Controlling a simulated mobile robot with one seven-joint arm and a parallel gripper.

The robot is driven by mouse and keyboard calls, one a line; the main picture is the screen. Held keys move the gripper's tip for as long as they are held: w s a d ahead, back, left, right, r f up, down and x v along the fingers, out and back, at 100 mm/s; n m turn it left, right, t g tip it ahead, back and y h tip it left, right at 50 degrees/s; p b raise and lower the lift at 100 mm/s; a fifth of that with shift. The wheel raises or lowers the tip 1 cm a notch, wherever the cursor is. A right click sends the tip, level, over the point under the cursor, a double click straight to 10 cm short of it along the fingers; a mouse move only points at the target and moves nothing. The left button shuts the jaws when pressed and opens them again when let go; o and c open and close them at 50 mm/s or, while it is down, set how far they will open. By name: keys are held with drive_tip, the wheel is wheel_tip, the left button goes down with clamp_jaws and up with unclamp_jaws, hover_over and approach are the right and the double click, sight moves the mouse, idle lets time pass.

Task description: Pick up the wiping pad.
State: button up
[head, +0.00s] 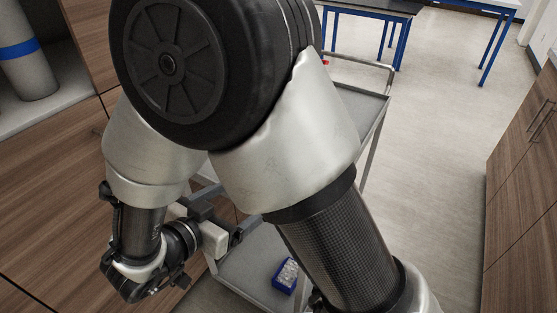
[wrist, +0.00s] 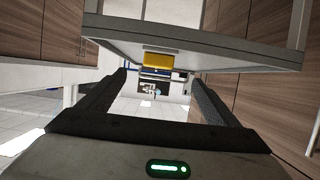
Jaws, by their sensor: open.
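In the wrist view a small yellow block (wrist: 158,61), which may be the wiping pad, shows at the edge of a grey shelf. A thin dark blue strip shows just below it. My gripper (wrist: 160,80) is open, with its two dark fingers apart and nothing held between them. The yellow block appears in line with the gap, beyond the fingertips; its exact distance is unclear. In the head view my gripper (head: 228,228) is low beside the cart, partly behind my arm. I cannot make out the yellow block there.
A grey metal cart (head: 377,105) stands behind my arm, which hides much of it. A blue box (head: 285,276) with white items sits on its lower shelf. Wooden cabinets (head: 50,190) stand at left and right (head: 520,180). Open floor (head: 440,150) lies right of the cart.

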drive_tip(key=b+x, duration=0.2)
drive_tip(key=x, duration=0.9)
drive_tip(key=shift+s+d, duration=0.1)
drive_tip(key=shift+d, duration=0.1)
drive_tip(key=shift+r+b+x, duration=0.15)
drive_tip(key=shift+b+x, duration=0.1)
drive_tip(key=shift+x, duration=0.8)
drive_tip(key=shift+r+b+x, duration=0.2)
drive_tip(key=shift+b+x, duration=0.1)
drive_tip(key=shift+x, duration=0.7)
drive_tip(key=shift+r+b+x, duration=0.15)
drive_tip(key=shift+b+x, duration=0.1)
drive_tip(key=shift+x, duration=0.8)
drive_tip(key=c, duration=1.2)
drive_tip(key=shift+o, duration=0.2)
wheel_tip(320, 180, up, 10)
drive_tip(key=p, duration=0.3)
drive_tip(key=o, duration=0.5)
drive_tip(key=shift+c, duration=0.2)
drive_tip(key=c, duration=0.3)
